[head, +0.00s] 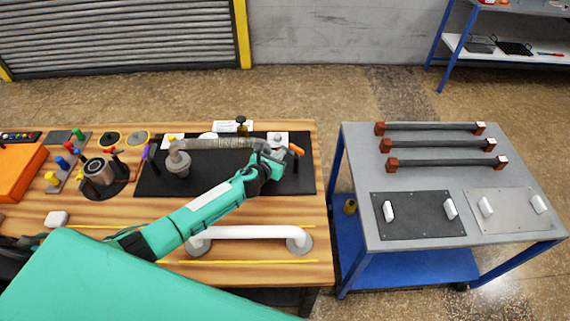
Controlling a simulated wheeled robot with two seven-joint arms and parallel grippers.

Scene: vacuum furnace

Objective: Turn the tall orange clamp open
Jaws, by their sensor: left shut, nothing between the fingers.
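The orange clamp handle (296,149) sticks out at the right end of the black mat (302,180) on the wooden table. It sits at the end of a grey ribbed hose (222,144) that runs from a grey elbow fitting (178,161). My left gripper (278,156) is shut and empty, over the right end of the hose, just left of the orange handle. The gripper covers part of the clamp, and I cannot tell whether it touches the handle. My right gripper is not in view.
A purple handle (146,152) stands at the mat's left edge. A white bar handle (248,232) lies in front of the mat. A grey cart (354,150) with rods and plates stands to the right, across a narrow gap. A round metal fixture (98,172) is at left.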

